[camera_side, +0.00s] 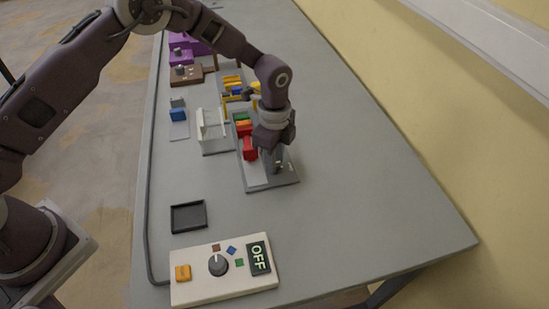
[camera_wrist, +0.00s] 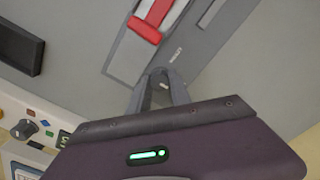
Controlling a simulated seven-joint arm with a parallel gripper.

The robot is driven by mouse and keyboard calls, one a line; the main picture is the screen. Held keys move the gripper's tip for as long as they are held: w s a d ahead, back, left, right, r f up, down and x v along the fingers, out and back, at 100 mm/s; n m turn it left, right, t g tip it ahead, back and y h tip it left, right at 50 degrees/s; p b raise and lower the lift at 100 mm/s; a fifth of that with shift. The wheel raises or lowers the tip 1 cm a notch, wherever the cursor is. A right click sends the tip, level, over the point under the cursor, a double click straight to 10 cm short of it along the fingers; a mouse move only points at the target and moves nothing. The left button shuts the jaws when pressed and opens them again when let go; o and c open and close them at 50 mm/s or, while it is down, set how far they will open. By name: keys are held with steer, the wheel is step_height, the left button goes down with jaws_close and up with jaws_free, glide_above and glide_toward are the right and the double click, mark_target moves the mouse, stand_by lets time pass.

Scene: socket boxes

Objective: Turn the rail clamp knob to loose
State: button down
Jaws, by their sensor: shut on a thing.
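The rail clamp's grey base plate (camera_side: 283,178) lies on the table, with a pale rail (camera_side: 257,176) along it. A red block (camera_side: 250,150) sits on the rail, with orange and green blocks behind it. My gripper (camera_side: 277,167) points down over the plate's near right part. In the wrist view, the fingers of my gripper (camera_wrist: 163,82) meet around the small grey clamp knob (camera_wrist: 163,86), mostly hidden between them. The red block (camera_wrist: 146,29) lies beyond the fingers. Small lettering on the plate (camera_wrist: 200,47) near the knob is too small to read.
A white control box (camera_side: 205,287) with a dial and an OFF display stands in front. A dark empty tray (camera_side: 188,217) lies behind it. A white holder (camera_side: 215,135) and a blue block (camera_side: 178,114) are left of the rail. The table's right side is clear.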

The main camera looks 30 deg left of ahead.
steer(key=n, duration=0.8)
steer(key=shift+n, duration=0.4)
steer(key=n, duration=0.4)
steer(key=shift+s+n, duration=0.1)
steer(key=shift+n, duration=0.2)
steer(key=shift+d+n, duration=0.1)
steer(key=shift+n, duration=2.1)
steer(key=c, duration=1.2)
jaws_free()
